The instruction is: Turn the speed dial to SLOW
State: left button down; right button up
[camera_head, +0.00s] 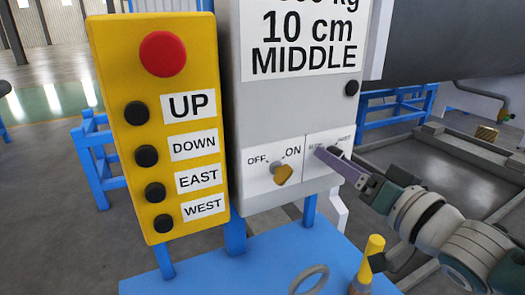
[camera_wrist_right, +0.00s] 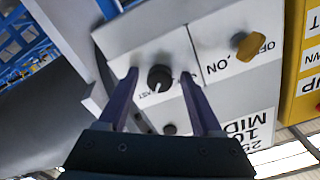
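The speed dial (camera_wrist_right: 159,78) is a small round black knob with a white pointer mark, on a white label panel of the grey control box. In the head view the dial (camera_head: 332,150) is mostly covered by my right gripper (camera_head: 336,156), and the small words beside it are partly hidden. In the right wrist view, my right gripper (camera_wrist_right: 159,79) is open, with one purple finger on each side of the dial. Gaps show between fingers and knob, so it does not grip it. My left gripper is not in view.
An orange OFF/ON switch (camera_head: 283,174) sits just left of the dial. A yellow pendant (camera_head: 150,120) with a red button and several black buttons stands further left. Below are a blue table (camera_head: 245,270), a yellow-handled tool (camera_head: 372,250) and a grey ring (camera_head: 309,277).

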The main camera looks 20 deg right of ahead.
grip_shut()
dwell(0.3)
dwell(0.3)
jog(key=shift+n, duration=0.4)
jog(key=n, duration=0.8)
jog(key=n+b, duration=0.1)
jog(key=n, duration=0.7)
jog(key=shift+d+r+n+b, duration=0.1)
jog(key=shift+d+n+b, duration=0.1)
jog(key=shift+n+b, duration=0.15)
jog(key=shift+n, duration=0.35)
